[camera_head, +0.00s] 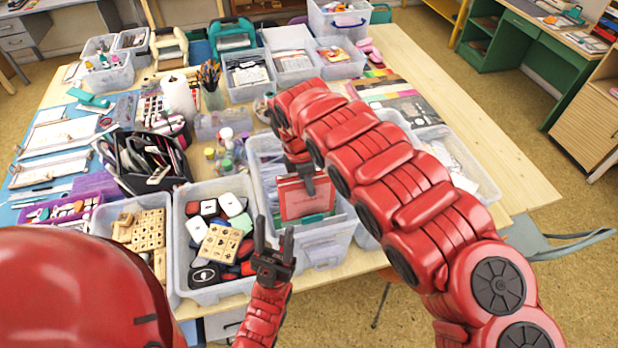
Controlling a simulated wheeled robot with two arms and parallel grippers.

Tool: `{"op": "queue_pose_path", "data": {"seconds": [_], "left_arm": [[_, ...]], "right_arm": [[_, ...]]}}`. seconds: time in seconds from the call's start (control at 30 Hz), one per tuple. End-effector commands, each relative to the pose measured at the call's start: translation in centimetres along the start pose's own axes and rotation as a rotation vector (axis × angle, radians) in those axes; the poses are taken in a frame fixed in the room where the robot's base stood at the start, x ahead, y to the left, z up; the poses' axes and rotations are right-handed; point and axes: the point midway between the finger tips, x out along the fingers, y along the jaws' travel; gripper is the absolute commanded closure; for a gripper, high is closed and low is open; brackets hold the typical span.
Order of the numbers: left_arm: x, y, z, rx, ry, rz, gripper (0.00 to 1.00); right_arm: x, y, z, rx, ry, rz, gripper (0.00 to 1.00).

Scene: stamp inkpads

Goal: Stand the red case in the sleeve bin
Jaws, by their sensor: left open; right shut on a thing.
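The red case (298,204) is a flat red rectangle, held upright in my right gripper (307,184). That gripper is shut on its upper edge. The case is at the mouth of the clear sleeve bin (322,254), which holds thin flat sleeves and something green. I cannot tell whether the case touches the bin floor; its lower part is near the green item. My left gripper (275,238) is open and empty, in front of the bin's near left corner, with its fingers pointing up. My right arm hides part of the bin's right side.
A clear bin (211,293) of stamps and inkpads stands left of the sleeve bin, with a bin of wooden stamps (117,207) beyond it. A black pouch (152,182) and small bottles sit behind. Another clear bin (480,187) is at right, partly behind my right arm.

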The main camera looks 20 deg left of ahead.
Motion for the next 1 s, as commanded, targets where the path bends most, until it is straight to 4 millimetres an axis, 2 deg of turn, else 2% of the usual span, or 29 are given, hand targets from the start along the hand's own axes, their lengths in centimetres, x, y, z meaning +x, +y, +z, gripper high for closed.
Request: {"op": "queue_pose_path", "data": {"seconds": [0.1, 0.87, 1.0], "left_arm": [[-0.8, 0.0, 0.1, 0.0, 0.0, 0.0, 0.5], [-4.8, 0.2, 0.8, 0.0, 0.0, 0.0, 0.5], [-6.0, 0.3, 1.0, 0.0, 0.0, 0.0, 0.5]], "right_arm": [[1.6, -0.1, -0.3, 0.001, 0.001, -0.003, 1.0], [10.0, -0.1, -1.5, 0.001, 0.002, -0.002, 1.0], [11.4, 0.0, -1.7, 0.001, 0.001, 0.0, 1.0]]}}
